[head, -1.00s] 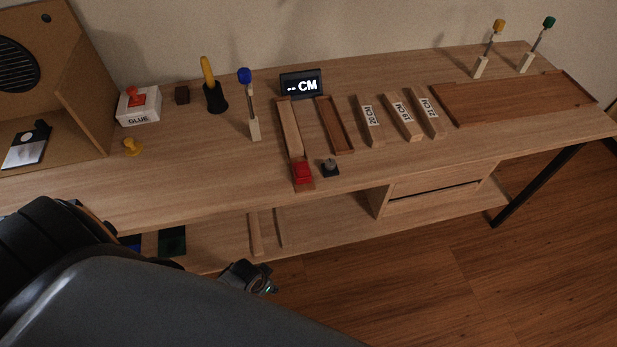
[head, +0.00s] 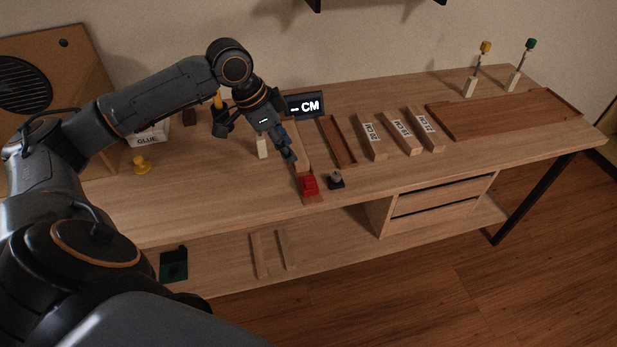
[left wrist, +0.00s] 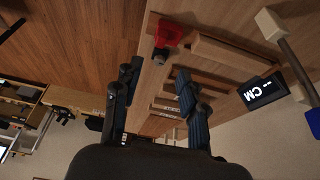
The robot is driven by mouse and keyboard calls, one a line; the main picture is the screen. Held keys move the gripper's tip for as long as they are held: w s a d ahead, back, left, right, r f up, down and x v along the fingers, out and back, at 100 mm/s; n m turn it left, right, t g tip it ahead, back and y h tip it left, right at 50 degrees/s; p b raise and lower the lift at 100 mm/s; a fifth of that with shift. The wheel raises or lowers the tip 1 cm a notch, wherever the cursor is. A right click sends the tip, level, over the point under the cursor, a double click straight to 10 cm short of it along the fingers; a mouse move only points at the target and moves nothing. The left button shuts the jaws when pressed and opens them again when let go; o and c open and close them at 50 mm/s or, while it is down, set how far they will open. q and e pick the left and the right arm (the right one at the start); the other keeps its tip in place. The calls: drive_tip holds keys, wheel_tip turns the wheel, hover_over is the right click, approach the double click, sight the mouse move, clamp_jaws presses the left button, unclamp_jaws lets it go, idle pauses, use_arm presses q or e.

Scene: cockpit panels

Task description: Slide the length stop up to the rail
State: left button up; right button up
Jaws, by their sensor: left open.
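A red block (head: 309,185) sits at the near end of a narrow wooden track (head: 312,200). A small dark base with a grey knob (head: 335,180) stands just right of it. I cannot tell for certain which of these is the length stop. Both show in the left wrist view, the red block (left wrist: 168,33) and the grey knob (left wrist: 160,56). A wooden strip (left wrist: 230,53) lies along the track, partly hidden in the head view. My left gripper (head: 287,152) is open and empty above the track, beyond the red block. My right gripper is out of view.
A display reading "-- CM" (head: 306,105) stands at the track's far end. An empty wooden tray (head: 337,141) and labelled wooden blocks (head: 371,136) lie to the right. A yellow knob (head: 141,165) stands left. The bench front on the left is clear.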

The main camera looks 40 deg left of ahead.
sight(309, 180)
use_arm(q)
drive_tip(key=x, duration=1.3)
drive_tip(key=shift+w+f+p, duration=0.1)
drive_tip(key=shift+p, duration=0.3)
drive_tip(key=shift+c, duration=0.4)
clamp_jaws()
